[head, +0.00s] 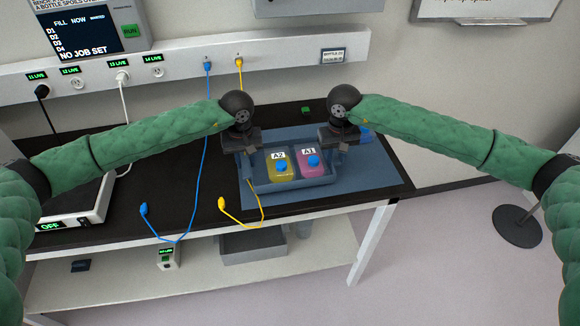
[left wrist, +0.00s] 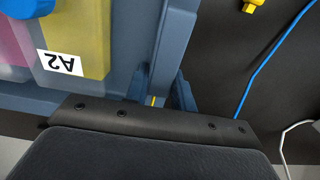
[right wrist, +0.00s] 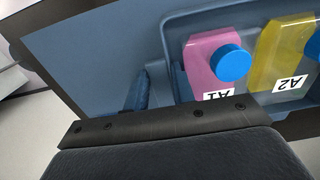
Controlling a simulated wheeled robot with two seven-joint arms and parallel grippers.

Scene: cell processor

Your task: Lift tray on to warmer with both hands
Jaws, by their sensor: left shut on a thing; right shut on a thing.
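The blue-grey tray (head: 292,187) is at the right part of the black bench, over a blue mat. It holds a yellow bottle A2 (head: 281,174) and a pink bottle A1 (head: 309,168), both with blue caps. My left gripper (head: 246,165) is shut on the tray's left side, seen also in the left wrist view (left wrist: 155,98). My right gripper (head: 334,160) is shut on its right side, seen also in the right wrist view (right wrist: 140,100). I cannot tell if the tray touches the mat. A white device reading OFF (head: 85,212), apparently the warmer, is at the far left, partly hidden by my arm.
A blue cable (head: 187,225) and a yellow cable (head: 240,218) lie across the bench between device and tray. The blue mat (head: 365,178) extends right of the tray. A wall rail with outlets (head: 180,65) runs behind. The bench's middle is otherwise mostly clear.

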